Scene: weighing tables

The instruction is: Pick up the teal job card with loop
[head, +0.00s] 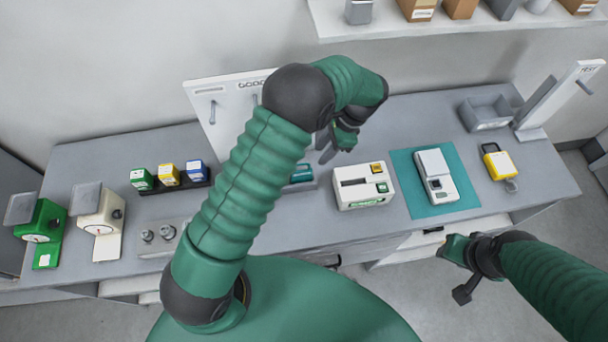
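A small teal item (301,173), which may be the job card, lies in a low grey holder on the table, partly hidden behind my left arm. No loop on it can be made out. My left gripper (329,150) hangs above and just right of it, pointing down, apart from it as far as I can see. Its fingers are small and partly covered by the wrist, so their opening is unclear. My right gripper (457,270) is low on the right, in front of the table edge, away from the item. Nothing is seen in it.
A white device (362,187) stands right of the holder. A scale (435,176) sits on a teal mat (408,193). A yellow device (498,163) and grey bin (486,113) are farther right. A white board (220,108) stands behind. Green (42,220) and cream (98,212) scales stand left.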

